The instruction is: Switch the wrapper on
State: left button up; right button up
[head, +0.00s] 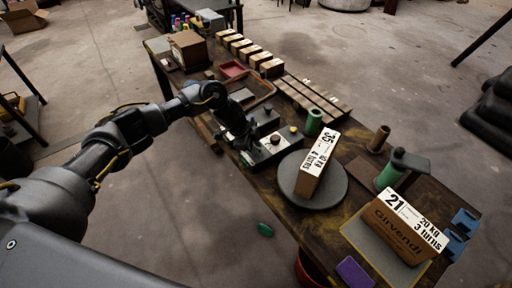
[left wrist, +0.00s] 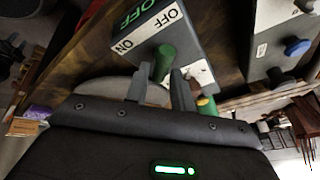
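A control box (left wrist: 165,40) in the left wrist view has a white label reading OFF and ON and a green lever (left wrist: 164,62). My left gripper (left wrist: 158,78) is open, its two fingers at either side of the lever's near end; I cannot tell whether they touch it. In the head view my left gripper (head: 246,143) is over the control boxes (head: 277,144) at the table's near edge and hides part of them. A round grey turntable (head: 338,194) carries a tilted-looking brown box (head: 310,178) with a white label. My right gripper is not in view.
A second grey box (left wrist: 277,45) with a blue knob stands beside the first. A labelled carton (head: 396,232) lies on a flat plate at the right. Slatted rollers (head: 311,97) and small cartons (head: 250,55) line the back.

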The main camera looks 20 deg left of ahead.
pick_arm(q)
jog(key=shift+w+d+f, duration=0.1)
jog(key=shift+d+f, duration=0.1)
jog(key=shift+f, duration=0.3)
grip_shut()
jog(key=shift+r, duration=0.1)
